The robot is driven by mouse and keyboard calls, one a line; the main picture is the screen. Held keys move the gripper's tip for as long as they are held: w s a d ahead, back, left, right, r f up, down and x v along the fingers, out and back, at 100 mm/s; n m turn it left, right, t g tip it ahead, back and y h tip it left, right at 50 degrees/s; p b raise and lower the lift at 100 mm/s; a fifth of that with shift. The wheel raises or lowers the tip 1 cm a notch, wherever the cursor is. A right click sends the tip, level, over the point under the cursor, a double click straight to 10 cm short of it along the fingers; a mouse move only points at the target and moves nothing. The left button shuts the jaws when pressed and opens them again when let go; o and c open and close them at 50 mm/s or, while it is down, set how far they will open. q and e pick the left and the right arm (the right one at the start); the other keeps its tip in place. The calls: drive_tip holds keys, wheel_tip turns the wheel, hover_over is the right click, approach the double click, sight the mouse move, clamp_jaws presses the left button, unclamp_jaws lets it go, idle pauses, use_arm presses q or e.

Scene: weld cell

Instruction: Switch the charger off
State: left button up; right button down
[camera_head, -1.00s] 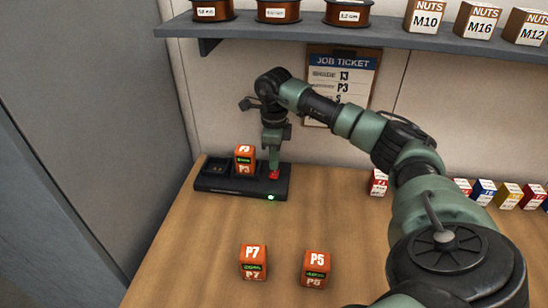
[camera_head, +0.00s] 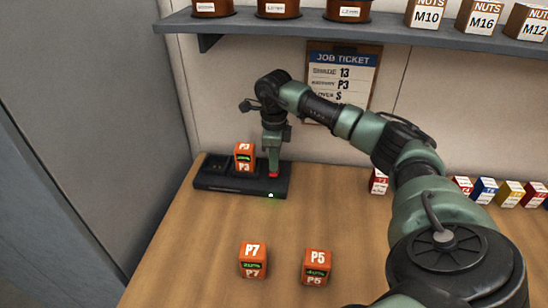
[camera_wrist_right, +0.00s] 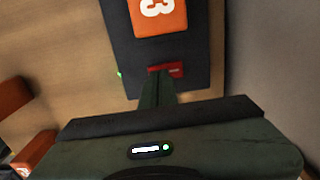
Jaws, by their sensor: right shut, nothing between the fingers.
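The black charger (camera_head: 215,182) lies at the back left of the wooden bench. A red switch (camera_head: 275,174) sits at its right end, and a green light (camera_head: 271,195) glows on its front edge. An orange battery marked P3 (camera_head: 245,157) stands upright in the charger. My right gripper (camera_head: 273,168) is shut and empty, pointing down with its tips at the red switch. In the wrist view the fingertips (camera_wrist_right: 156,78) cover part of the red switch (camera_wrist_right: 176,69) and seem to touch it. My left gripper is not in view.
Orange batteries P7 (camera_head: 253,260) and P5 (camera_head: 317,267) stand on the front of the bench (camera_head: 200,270). Several small coloured boxes (camera_head: 484,190) line the back right. A shelf (camera_head: 300,33) with spools and nut boxes hangs above, over a job ticket (camera_head: 341,85).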

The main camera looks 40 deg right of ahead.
drive_tip(key=shift+s+f+b, duration=0.15)
drive_tip(key=shift+f+b, duration=0.3)
drive_tip(key=shift+f, duration=0.3)
idle(0.3)
drive_tip(key=shift+a, duration=0.1)
drive_tip(key=shift+r+p, duration=1)
drive_tip(key=shift+r, duration=0.15)
drive_tip(key=shift+r+p, duration=1.75)
drive_tip(key=shift+r, duration=0.65)
drive_tip(key=shift+f, duration=0.1)
